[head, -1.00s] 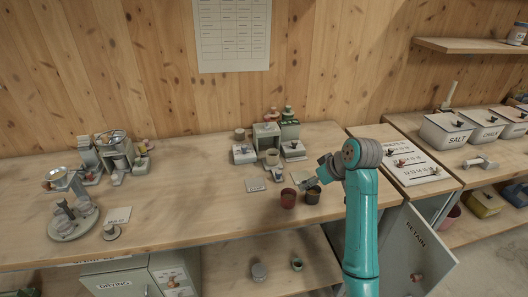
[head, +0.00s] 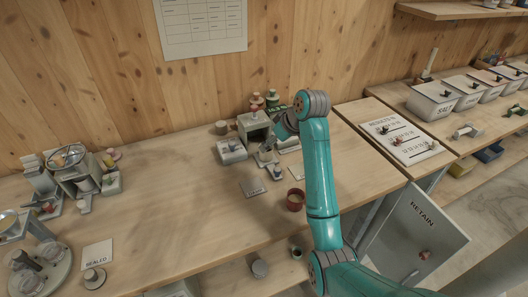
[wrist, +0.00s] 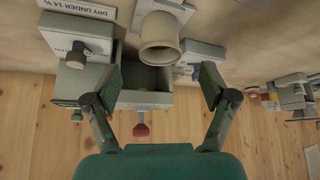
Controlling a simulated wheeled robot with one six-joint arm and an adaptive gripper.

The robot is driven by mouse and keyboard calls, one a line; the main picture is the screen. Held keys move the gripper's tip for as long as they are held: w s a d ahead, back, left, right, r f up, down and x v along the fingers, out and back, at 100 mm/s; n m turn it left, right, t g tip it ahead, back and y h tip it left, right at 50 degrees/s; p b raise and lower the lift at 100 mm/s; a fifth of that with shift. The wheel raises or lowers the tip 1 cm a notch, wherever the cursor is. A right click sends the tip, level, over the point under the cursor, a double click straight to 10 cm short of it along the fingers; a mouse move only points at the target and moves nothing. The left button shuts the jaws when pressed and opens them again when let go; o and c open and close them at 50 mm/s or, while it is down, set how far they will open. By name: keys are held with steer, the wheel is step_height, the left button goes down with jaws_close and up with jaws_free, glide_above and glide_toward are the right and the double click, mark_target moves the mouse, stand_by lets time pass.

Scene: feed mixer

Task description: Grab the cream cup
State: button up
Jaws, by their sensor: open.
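The cream cup (wrist: 160,40) shows at the upper middle of the wrist view, mouth toward the camera, just beyond and between my fingertips. In the head view the cup is largely hidden by my gripper (head: 268,150), which is at the grey open-fronted box (head: 254,124) on the bench. In the wrist view my gripper (wrist: 160,80) is open, one finger on each side, with nothing between the pads. I cannot tell whether any finger touches the cup.
A dark red cup (head: 296,200) stands in front, near my arm. Small grey boxes flank the open box, one (head: 232,151) at its left. The RETAIN door (head: 420,232) hangs open at right.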

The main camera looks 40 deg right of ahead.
mark_target(267, 157)
steer(key=shift+x, duration=3.35)
steer(key=shift+s+f, duration=0.1)
steer(key=shift+s, duration=0.05)
steer(key=c, duration=1.3)
